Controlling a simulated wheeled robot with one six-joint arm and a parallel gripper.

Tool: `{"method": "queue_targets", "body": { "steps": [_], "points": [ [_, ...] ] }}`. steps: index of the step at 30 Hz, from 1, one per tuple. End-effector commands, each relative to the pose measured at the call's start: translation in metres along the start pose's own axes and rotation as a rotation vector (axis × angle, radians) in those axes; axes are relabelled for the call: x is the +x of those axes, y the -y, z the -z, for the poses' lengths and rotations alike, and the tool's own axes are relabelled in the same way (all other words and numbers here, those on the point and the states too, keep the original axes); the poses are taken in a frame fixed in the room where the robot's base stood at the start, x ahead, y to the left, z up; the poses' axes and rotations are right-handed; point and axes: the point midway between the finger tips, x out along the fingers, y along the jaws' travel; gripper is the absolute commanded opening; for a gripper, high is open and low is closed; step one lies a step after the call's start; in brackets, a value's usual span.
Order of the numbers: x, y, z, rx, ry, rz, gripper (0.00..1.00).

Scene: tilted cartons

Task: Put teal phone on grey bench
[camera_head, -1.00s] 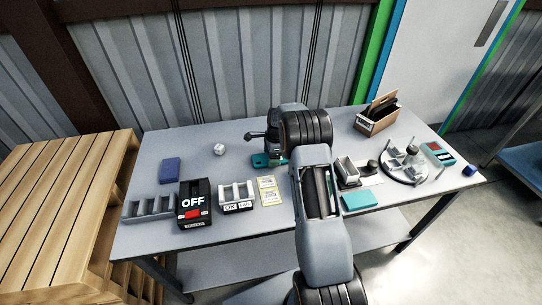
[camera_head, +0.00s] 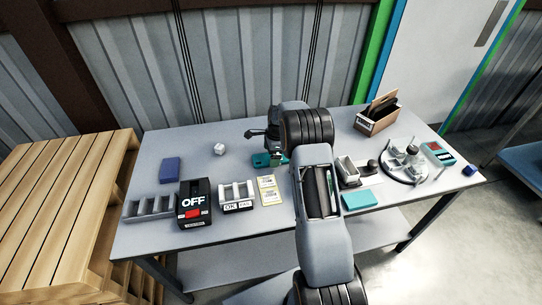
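A small teal object (camera_head: 261,160), perhaps the teal phone, lies at the middle of the grey bench (camera_head: 237,174), partly hidden by my gripper and arm. My gripper (camera_head: 278,156) points down right over it; its fingers are mostly hidden, so I cannot tell whether they are open or touching it. A flat teal block (camera_head: 359,201) lies near the front edge, right of my arm. A teal device with a red part (camera_head: 438,153) lies at the right end of the bench.
A black box marked OFF (camera_head: 195,204), grey slotted trays (camera_head: 150,208), yellow cards (camera_head: 268,190) and a blue block (camera_head: 170,170) stand on the left. A carton (camera_head: 377,121) and a round grey fixture (camera_head: 405,166) stand on the right. The bench's back left is mostly clear.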

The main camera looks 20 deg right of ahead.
Motion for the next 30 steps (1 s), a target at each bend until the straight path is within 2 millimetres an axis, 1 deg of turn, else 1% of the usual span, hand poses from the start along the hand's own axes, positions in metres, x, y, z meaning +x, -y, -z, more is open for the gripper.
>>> {"method": "queue_targets", "body": {
  "steps": [1,6,12,15,19,22,23,26,29,30],
  "points": [
    [-0.009,0.001,0.0,0.0,0.0,0.004,1.0],
    [-0.043,0.001,0.001,0.001,0.0,0.005,1.0],
    [-0.079,0.001,0.0,0.0,-0.001,0.004,1.0],
    [-0.092,0.0,0.0,0.0,-0.001,0.003,1.0],
    [-0.105,0.0,0.0,-0.002,-0.001,0.002,1.0],
    [-0.117,-0.005,-0.005,-0.04,-0.005,0.007,1.0],
    [-0.121,-0.009,-0.009,-0.068,-0.008,0.011,1.0],
    [-0.143,-0.03,-0.027,-0.217,-0.026,0.032,1.0],
    [-0.168,-0.068,-0.049,-0.45,-0.057,0.057,1.0],
    [-0.176,-0.086,-0.058,-0.554,-0.072,0.069,1.0]
  ]
}}
